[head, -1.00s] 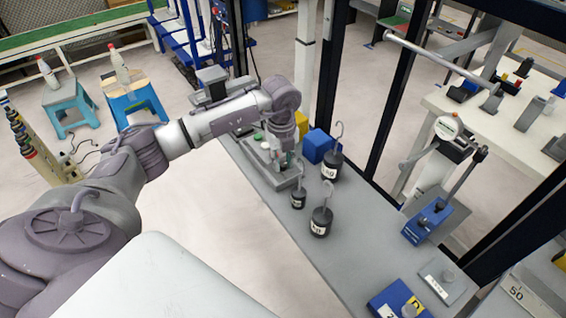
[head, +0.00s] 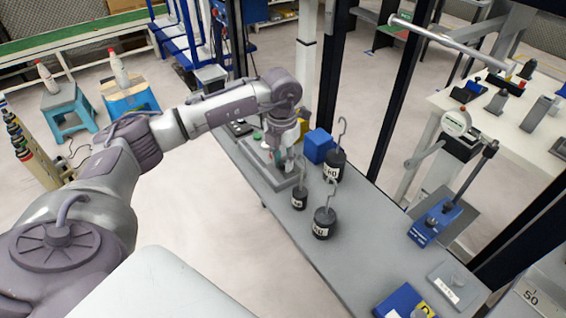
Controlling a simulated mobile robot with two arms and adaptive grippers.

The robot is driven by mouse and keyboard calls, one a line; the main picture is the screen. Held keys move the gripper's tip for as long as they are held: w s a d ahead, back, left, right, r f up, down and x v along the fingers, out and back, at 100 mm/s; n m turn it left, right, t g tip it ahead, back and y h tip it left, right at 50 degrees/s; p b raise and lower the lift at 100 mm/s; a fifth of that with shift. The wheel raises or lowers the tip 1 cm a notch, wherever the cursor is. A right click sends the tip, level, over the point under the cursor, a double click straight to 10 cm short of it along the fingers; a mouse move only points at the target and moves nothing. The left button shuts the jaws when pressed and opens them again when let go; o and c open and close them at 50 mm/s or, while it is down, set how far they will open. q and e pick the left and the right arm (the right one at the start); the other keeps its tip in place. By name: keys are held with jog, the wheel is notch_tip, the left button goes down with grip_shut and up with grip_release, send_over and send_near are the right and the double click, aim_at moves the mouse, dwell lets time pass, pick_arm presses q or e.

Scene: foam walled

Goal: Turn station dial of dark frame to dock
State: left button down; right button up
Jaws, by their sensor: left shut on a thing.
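My left gripper (head: 284,160) points down at a grey fixture (head: 282,182) at the far left end of the long grey bench. It is shut on a small part there. The fingers and my forearm mostly hide that part, so I cannot tell for sure whether it is the station dial. A little green shows beside the fingers. The dark frame (head: 394,90) has tall black posts along the far side of the bench. My right gripper is not in view.
Black hooked weights (head: 324,222) and a blue block (head: 319,146) stand close right of the gripper. A blue clamp with a lever (head: 435,220) and a blue box (head: 402,301) lie farther right. The bench (head: 345,262) is clear between them.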

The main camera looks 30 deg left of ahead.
pick_arm(q)
jog(key=m+b, duration=0.1)
jog(key=m, duration=0.3)
jog(key=shift+w, duration=0.1)
jog(key=shift+m+b, duration=0.8)
jog(key=shift+m, duration=1.4)
jog(key=shift+r, duration=0.1)
jog(key=c, duration=0.9)
grip_release()
